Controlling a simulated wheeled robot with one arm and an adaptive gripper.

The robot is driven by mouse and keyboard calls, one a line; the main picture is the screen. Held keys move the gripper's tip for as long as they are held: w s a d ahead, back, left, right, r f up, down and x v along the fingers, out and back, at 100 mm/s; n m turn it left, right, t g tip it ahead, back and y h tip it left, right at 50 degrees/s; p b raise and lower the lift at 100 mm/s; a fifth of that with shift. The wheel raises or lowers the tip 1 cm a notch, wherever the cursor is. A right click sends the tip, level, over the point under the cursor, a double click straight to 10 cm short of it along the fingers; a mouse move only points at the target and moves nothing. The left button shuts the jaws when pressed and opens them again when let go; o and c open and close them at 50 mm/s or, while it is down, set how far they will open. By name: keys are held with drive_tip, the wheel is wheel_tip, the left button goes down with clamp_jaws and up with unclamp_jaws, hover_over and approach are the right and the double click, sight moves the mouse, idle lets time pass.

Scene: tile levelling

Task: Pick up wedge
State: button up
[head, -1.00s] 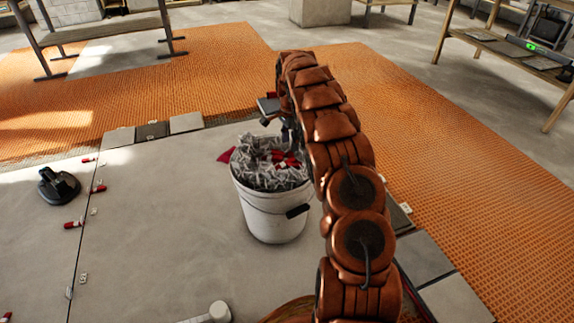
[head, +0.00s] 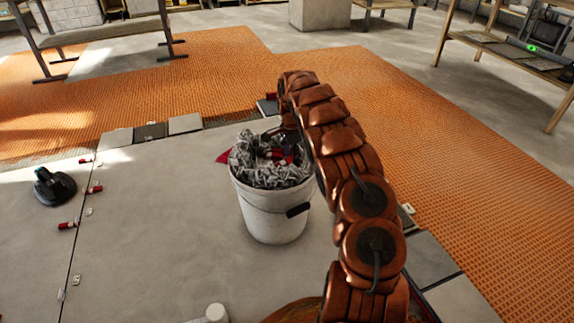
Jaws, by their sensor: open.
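A white bucket (head: 271,213) stands on the large grey tiles. It is filled with grey-white clips (head: 256,166), with a few red wedges (head: 281,157) among them near the back right of the heap. More red wedges lie along the tile joint at the left, one of them near the black suction cup (head: 94,189). My gripper (head: 284,142) is at the end of my copper-coloured arm, low over the bucket's back right rim. Its fingers are small, dark and partly hidden by the arm. It is open. I cannot tell whether it touches the heap.
A black suction cup (head: 55,187) sits on the tiles at the left. A white cylinder (head: 214,313) shows at the bottom edge. Orange matting (head: 430,150) surrounds the tiles. A wooden table (head: 500,50) stands at the back right.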

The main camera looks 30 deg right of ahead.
drive_tip(key=shift+a+f, duration=0.1)
drive_tip(key=shift+f, duration=0.1)
drive_tip(key=c, duration=0.9)
drive_tip(key=shift+r, duration=0.15)
